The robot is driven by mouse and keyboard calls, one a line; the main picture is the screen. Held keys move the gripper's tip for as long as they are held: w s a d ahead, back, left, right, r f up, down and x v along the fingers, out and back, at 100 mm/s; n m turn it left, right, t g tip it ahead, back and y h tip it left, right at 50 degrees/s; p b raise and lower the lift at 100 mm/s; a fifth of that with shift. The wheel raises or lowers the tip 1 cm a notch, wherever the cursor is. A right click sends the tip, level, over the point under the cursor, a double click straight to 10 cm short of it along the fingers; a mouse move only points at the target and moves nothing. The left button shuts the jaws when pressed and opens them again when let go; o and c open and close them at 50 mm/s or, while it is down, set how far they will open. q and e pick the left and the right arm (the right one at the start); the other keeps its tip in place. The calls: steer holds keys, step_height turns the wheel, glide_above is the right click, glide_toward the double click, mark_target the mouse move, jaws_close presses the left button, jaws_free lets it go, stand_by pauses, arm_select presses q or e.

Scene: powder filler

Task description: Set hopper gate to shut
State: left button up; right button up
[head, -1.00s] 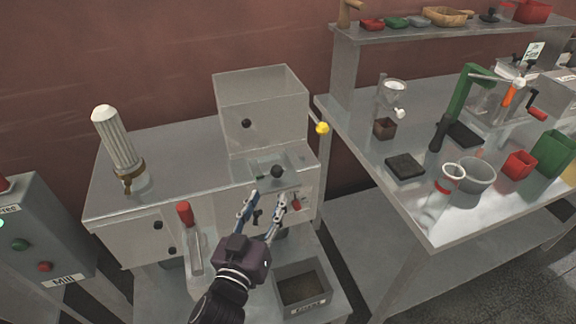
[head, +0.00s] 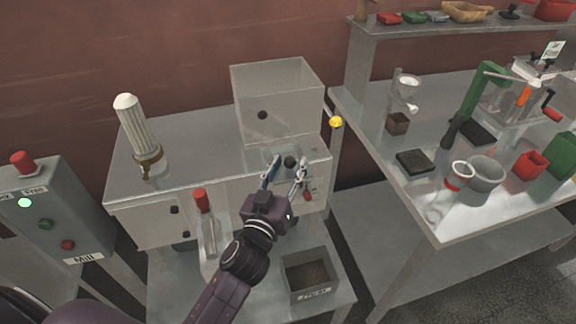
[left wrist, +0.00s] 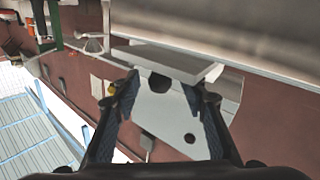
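The hopper (head: 275,95) is a pale grey box on top of the powder filler. Below its front, a small slide plate carries a round black knob (head: 290,161), which looks like the gate handle. My left gripper (head: 286,172) is open, with one finger on each side of this knob in the head view. In the left wrist view the knob (left wrist: 160,82) shows between the fingertips, with a gap on both sides. I cannot tell exactly how far out the gate is. My right gripper is not in view.
A yellow knob (head: 336,122) sticks out at the filler's right side. A bin of brown powder (head: 310,290) sits low in front. The mill control box (head: 50,215) is at left.

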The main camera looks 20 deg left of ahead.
mark_target(284, 156)
arm_select(q)
steer(key=shift+c, duration=0.5)
jaws_close()
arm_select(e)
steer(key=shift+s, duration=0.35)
arm_select(q)
steer(key=w+a, duration=0.2)
steer(key=w, duration=0.1)
steer(key=shift+a, duration=0.15)
steer(key=shift+r, duration=0.15)
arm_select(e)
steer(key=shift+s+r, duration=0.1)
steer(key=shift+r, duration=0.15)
arm_select(q)
steer(key=shift+c, duration=0.7)
jaws_free()
steer(key=shift+o, duration=1.2)
steer(key=shift+w, duration=0.15)
